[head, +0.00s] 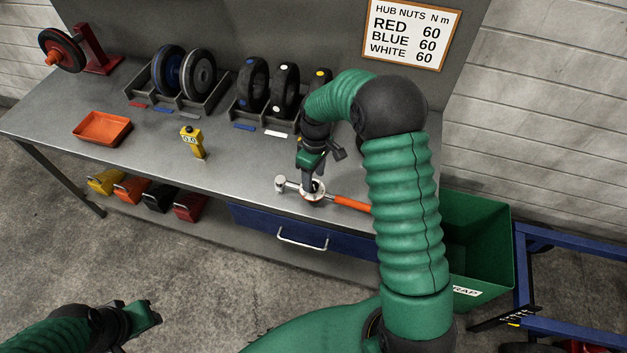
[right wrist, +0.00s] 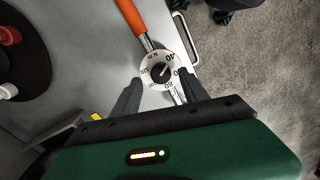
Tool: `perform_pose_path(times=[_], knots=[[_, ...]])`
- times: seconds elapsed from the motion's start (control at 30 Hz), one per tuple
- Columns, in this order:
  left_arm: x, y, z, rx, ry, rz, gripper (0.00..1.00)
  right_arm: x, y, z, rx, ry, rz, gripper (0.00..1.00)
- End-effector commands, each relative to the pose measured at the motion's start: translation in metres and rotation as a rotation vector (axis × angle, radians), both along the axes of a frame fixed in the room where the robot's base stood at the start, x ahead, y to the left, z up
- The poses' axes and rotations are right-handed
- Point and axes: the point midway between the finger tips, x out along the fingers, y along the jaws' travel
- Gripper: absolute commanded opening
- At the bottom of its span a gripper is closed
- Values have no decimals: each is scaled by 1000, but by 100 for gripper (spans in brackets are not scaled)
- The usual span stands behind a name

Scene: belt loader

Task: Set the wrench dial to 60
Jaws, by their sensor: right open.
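The torque wrench lies on the bench near its front edge, with an orange handle (head: 352,204) to the right and a metal head (head: 281,184) to the left. Its round white dial (right wrist: 152,76) has dark numbers and a dark pointer mark; the mark is towards what looks like 40, though the digits are small. My right gripper (right wrist: 158,92) is open, pointing down over the dial, one finger on each side of it. I cannot tell whether the fingers touch it. My left gripper (head: 146,312) is over the floor at lower left, away from the bench; its jaws are unclear.
Wheels stand in racks (head: 205,108) at the back. An orange tray (head: 102,128) and a yellow gauge (head: 191,143) are left of the wrench. A green scrap bin (head: 485,235) stands right of the bench.

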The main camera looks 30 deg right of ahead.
Motion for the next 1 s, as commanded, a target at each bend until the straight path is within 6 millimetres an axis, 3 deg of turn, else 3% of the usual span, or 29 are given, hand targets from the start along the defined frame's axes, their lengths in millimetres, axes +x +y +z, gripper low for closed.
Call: perform_pose_path(times=[0.2, 0.47, 0.87, 1.0], knots=[[0, 0, 3, 0, 0, 0, 36, -3, 1, -26, 0, -1, 0, 52], [0, 0, 2, 0, 0, 0, 36, -2, 1, -28, -1, -2, 0, 52], [0, 0, 2, 0, 0, 0, 36, -2, 1, -28, -1, -3, -1, 1], [0, 0, 2, 0, 0, 0, 36, -2, 1, -28, -1, -3, -1, 0]])
